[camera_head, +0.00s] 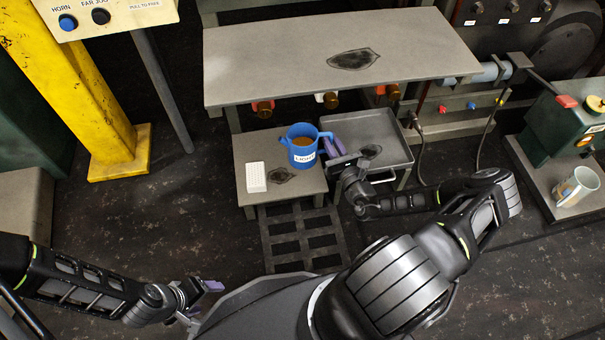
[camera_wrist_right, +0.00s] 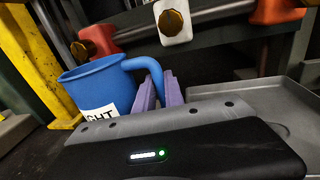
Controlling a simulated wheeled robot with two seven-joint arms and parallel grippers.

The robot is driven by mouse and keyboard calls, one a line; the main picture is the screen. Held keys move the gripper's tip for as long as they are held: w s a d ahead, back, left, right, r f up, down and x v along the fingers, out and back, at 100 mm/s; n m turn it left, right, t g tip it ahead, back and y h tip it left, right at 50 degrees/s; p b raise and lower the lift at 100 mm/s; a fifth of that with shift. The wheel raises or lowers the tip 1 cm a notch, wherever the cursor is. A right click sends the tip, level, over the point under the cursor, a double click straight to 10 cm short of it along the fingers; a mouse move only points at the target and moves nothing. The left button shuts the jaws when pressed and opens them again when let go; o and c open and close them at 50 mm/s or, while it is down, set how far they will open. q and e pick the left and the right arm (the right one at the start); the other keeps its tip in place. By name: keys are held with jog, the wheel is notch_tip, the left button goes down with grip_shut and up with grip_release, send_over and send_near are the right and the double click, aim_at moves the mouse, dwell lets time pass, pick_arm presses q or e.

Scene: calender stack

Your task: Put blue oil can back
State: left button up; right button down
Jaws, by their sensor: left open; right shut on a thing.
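The blue oil can (camera_head: 301,148) is an open mug-like can with brown liquid inside and a white label reading "LIGHT". It stands upright at the right side of the small grey shelf (camera_head: 240,168); I cannot tell whether its base touches the shelf. My right gripper (camera_head: 333,148) has its purple fingers shut on the can's handle. The right wrist view also shows the blue can (camera_wrist_right: 95,88) and the purple fingers (camera_wrist_right: 159,92) at its handle. My left gripper (camera_head: 207,289) is open and empty at the lower left, far from the can.
A grey tray (camera_head: 395,158) adjoins the shelf on the right. A larger grey table (camera_head: 270,60) overhangs behind, with red and white valves below. A pale mug (camera_head: 577,187) stands far right. A yellow post (camera_head: 75,90) rises left.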

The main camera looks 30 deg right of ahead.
jog(key=shift+r, duration=0.1)
jog(key=shift+f+b, duration=1.4)
jog(key=shift+f, duration=1.1)
jog(key=shift+f+b, duration=1.45)
jog(key=shift+f, duration=1.05)
jog(key=shift+f, duration=0.2)
jog(key=c, duration=1.4)
grip_release()
jog(key=shift+c, duration=0.2)
